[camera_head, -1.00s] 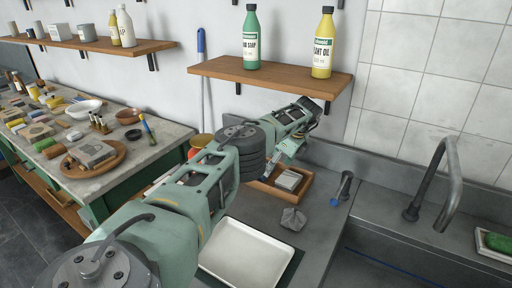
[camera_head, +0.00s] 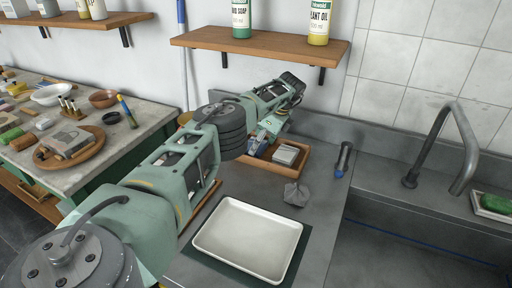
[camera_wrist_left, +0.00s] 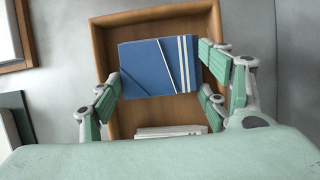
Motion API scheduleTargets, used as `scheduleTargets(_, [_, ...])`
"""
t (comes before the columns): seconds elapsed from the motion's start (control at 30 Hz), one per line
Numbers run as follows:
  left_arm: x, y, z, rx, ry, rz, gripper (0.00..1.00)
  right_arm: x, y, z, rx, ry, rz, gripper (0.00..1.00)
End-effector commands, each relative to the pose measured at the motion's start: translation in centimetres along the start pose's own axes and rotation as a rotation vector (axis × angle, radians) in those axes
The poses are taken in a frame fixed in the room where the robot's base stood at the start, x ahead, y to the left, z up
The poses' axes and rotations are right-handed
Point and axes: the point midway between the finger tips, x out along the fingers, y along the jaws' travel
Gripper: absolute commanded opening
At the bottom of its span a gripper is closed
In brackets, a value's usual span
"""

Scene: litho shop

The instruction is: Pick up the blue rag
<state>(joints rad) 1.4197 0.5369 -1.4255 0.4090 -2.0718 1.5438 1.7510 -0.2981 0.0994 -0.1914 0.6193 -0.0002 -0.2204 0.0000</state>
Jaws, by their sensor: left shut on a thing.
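The blue rag (camera_wrist_left: 155,68) is folded flat, with white stripes near its right end. In the left wrist view it lies within the wooden tray (camera_wrist_left: 103,48). My left gripper (camera_wrist_left: 160,78) is shut on the rag, with fingers at its left and right edges. In the head view the left gripper (camera_head: 260,142) is over the left part of the tray (camera_head: 304,163), and my arm hides the rag there. Whether the rag is lifted off the tray floor cannot be told. My right gripper is not in view.
A grey-white stack (camera_head: 286,154) lies in the tray beside my gripper. A crumpled grey cloth (camera_head: 295,195), a white tray (camera_head: 250,240) and a dark-handled tool (camera_head: 344,159) are on the counter. A shelf (camera_head: 265,48) with bottles is above; a sink tap (camera_head: 462,130) stands right.

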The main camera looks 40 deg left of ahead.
Motion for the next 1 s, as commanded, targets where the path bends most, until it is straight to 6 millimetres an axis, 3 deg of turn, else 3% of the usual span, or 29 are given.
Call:
scheduleTargets(0.33, [-0.4,0.1,0.3,-0.001,-0.001,0.003,0.50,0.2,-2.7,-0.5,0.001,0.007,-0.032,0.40])
scheduleTargets(0.57, [-3.3,0.0,1.5,-0.002,0.000,-0.002,0.50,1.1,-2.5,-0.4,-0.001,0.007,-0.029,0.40])
scheduleTargets(1.0, [-3.1,3.3,1.4,0.001,-0.001,0.001,0.50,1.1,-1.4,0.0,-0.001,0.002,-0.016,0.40])
